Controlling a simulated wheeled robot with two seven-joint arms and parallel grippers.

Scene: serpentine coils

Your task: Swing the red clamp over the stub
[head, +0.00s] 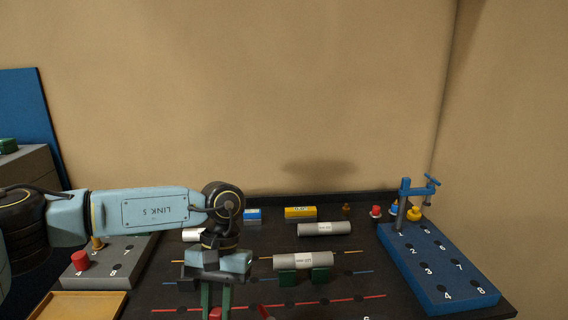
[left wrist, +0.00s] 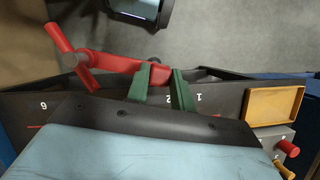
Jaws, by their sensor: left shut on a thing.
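The red clamp (left wrist: 120,65) shows in the left wrist view, with its arm running from a cross-bar handle at the left to my fingers. My left gripper (left wrist: 162,76) has its green fingers shut on the end of that arm. I cannot pick out the stub under the clamp in either view. My right gripper is not in view.
A blue numbered block (head: 435,265) with a blue clamp (head: 404,200) stands at the right. Grey cylinders (head: 324,229) lie mid-table, one on green supports (head: 322,275). A grey block (head: 112,258) with a red knob and a yellow tray (head: 80,306) are at the left.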

